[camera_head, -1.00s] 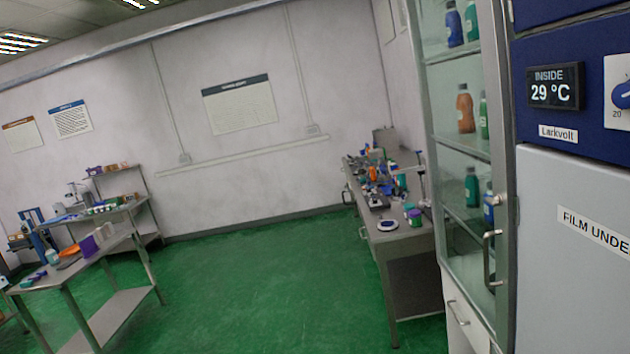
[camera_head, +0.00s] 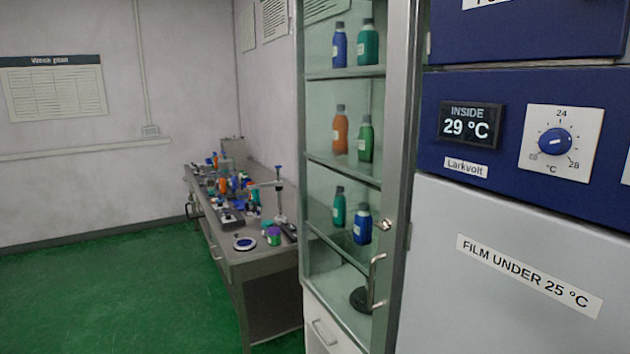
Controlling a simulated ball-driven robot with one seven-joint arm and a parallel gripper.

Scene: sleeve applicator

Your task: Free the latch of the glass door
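The glass door (camera_head: 345,190) belongs to a tall cabinet in the middle of the view. It appears shut. Its metal bar handle (camera_head: 376,281) is low on the door's right side. A small round metal piece (camera_head: 384,225) sits on the frame above the handle; I cannot tell whether it is the latch. Blue, green and orange bottles stand on the shelves behind the glass, such as an orange bottle (camera_head: 340,131). A dark round object (camera_head: 361,299) shows low behind the glass. My gripper is not in view.
Right of the cabinet is a blue and grey unit with a display (camera_head: 470,123) reading 29 °C, a blue dial (camera_head: 555,141) and a label (camera_head: 528,276). A cluttered metal bench (camera_head: 250,260) stands left of the cabinet. Green floor (camera_head: 120,300) is clear at left.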

